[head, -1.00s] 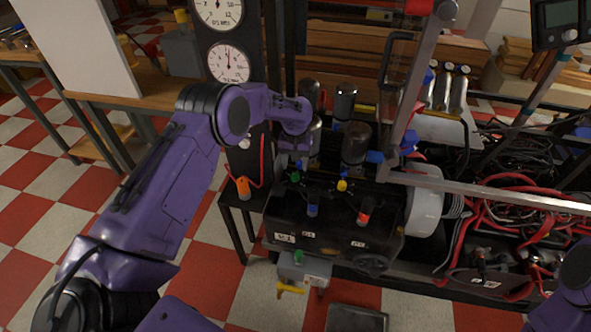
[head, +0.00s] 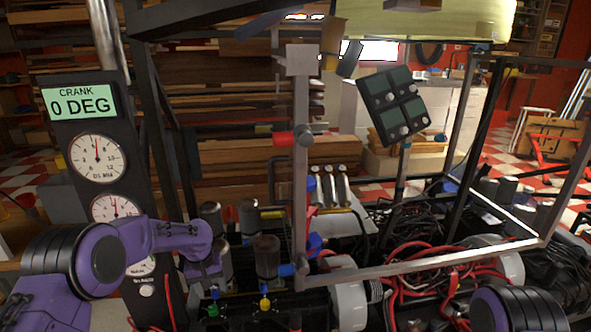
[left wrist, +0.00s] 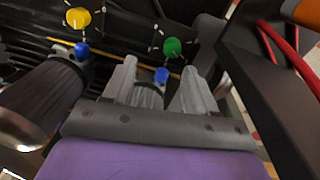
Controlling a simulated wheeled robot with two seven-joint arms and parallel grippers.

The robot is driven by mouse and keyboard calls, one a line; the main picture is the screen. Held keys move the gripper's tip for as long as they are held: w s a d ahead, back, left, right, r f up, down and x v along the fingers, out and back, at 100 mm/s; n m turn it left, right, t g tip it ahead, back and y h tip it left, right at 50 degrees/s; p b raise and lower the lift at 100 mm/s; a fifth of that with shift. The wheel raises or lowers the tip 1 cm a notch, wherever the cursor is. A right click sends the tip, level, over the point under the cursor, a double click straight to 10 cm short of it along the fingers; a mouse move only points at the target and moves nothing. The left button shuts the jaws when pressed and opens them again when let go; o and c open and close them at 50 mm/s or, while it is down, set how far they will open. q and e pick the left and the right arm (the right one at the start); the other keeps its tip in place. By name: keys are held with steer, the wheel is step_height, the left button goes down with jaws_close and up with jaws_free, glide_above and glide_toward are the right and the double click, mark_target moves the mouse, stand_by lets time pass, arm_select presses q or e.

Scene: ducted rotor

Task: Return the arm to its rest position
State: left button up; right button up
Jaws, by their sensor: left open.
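My left arm (head: 150,240) is purple and reaches in from the left, bent at the elbow, to the front left of the black machine. Its gripper (left wrist: 162,78) points down at the machine in the left wrist view, with two grey fingers apart. A dark ridged cylinder top (left wrist: 148,96) shows between the fingers; I cannot tell whether they touch it. A blue knob (left wrist: 162,74) shows just beyond the fingertips. In the head view the left fingertips are hard to make out. Part of my right arm (head: 515,310) shows at the bottom right; its gripper is out of view.
A black gauge panel (head: 98,185) stands close beside my left arm. Dark cylinders (head: 267,256) rise near the gripper. A grey metal frame (head: 301,165) stands to the right. Green (left wrist: 172,47) and yellow (left wrist: 77,18) knobs lie beyond the fingers. Red hoses (head: 425,275) tangle at the right.

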arm_select(q)
steer(key=s+f+n+t+p, duration=0.1)
steer(key=s+f+n, duration=0.1)
steer(key=s, duration=0.1)
steer(key=s+d+f+n+t+p, duration=0.1)
steer(key=s+f+n+t, duration=0.1)
steer(key=s+d+f+n+t+p, duration=0.1)
steer(key=s+f, duration=0.1)
steer(key=s, duration=0.1)
steer(key=shift+s+d+f+n+t+p, duration=0.2)
steer(key=shift+s+d+n+t+p, duration=0.1)
steer(key=shift+n+t, duration=0.1)
steer(key=s+a+r+m+g+y+p, duration=0.1)
steer(key=s+y+p, duration=0.1)
steer(key=s, duration=1.4)
steer(key=s+a+r+m+g+y+p, duration=0.1)
steer(key=s+p, duration=0.4)
steer(key=s, duration=1.1)
steer(key=shift+s+a+r+m+y, duration=0.25)
steer(key=shift+a+r+m+y, duration=0.05)
steer(key=shift+a+m+y, duration=0.35)
